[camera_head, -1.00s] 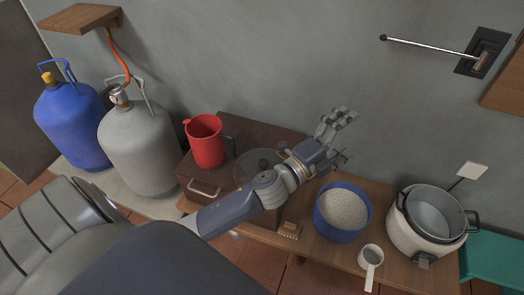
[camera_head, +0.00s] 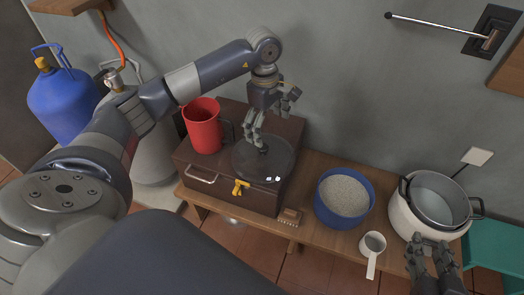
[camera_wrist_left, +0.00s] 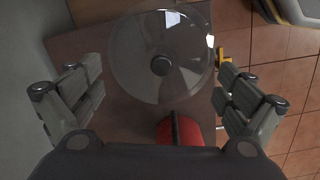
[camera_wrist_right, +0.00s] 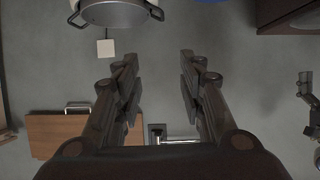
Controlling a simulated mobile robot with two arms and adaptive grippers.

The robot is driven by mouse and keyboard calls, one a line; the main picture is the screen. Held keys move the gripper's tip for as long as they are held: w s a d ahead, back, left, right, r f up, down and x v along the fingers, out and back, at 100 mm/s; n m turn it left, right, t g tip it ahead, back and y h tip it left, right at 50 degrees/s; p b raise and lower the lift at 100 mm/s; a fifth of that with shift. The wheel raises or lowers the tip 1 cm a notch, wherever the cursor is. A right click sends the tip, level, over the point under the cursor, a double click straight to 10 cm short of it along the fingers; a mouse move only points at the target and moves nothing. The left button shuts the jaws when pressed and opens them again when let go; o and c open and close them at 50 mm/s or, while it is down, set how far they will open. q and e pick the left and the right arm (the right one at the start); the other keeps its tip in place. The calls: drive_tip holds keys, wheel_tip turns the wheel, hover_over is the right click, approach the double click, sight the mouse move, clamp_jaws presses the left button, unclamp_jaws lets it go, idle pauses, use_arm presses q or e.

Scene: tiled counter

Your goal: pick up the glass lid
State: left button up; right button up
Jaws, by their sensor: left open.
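The round glass lid (camera_head: 250,168) with a dark knob lies flat on top of the brown case. In the left wrist view the lid (camera_wrist_left: 135,75) shows in the upper middle, its knob between and beyond my fingers. My left gripper (camera_head: 258,138) points down just above the lid and is open and empty; it also shows in the left wrist view (camera_wrist_left: 150,100). My right gripper (camera_head: 433,250) is by the rice cooker at the right. In the right wrist view it (camera_wrist_right: 158,75) is open with nothing between its fingers.
A red pitcher (camera_head: 203,128) stands left of the lid on the case (camera_head: 233,196). A yellow-handled thing (camera_head: 241,187) is at the lid's front. A blue bowl of rice (camera_head: 342,196), a white measuring cup (camera_head: 372,245) and a rice cooker with a pot (camera_head: 400,222) stand to the right.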

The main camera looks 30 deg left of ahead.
use_arm(q)
drive_tip(key=shift+s+a+f+y, duration=0.15)
drive_tip(key=shift+a+y, duration=0.25)
drive_tip(key=shift+a, duration=0.65)
drive_tip(key=b, duration=0.1)
hover_over(262, 148)
drive_tip(key=f, duration=0.4)
drive_tip(key=shift+w+a+f, duration=0.15)
drive_tip(key=shift+w+a, duration=0.1)
drive_tip(key=shift+f+b, duration=0.3)
drive_tip(key=shift+f, duration=0.2)
wheel_tip(262, 148, down, 5)
drive_tip(key=shift+w+d+r+b, duration=0.1)
drive_tip(key=shift+d+r+b, duration=0.05)
drive_tip(key=shift+b, duration=0.7)
use_arm(e)
wheel_tip(262, 148, up, 15)
drive_tip(key=w+a+t+y, duration=0.2)
drive_tip(key=t+y, duration=0.1)
drive_tip(key=t, duration=0.5)
drive_tip(key=shift+a+r+t, duration=0.2)
drive_tip(key=shift+a+t, duration=0.1)
drive_tip(key=shift+t, duration=0.1)
use_arm(q)
drive_tip(key=shift+c, duration=0.2)
drive_tip(key=c, duration=2.2)
use_arm(e)
drive_tip(key=shift+s, duration=0.1)
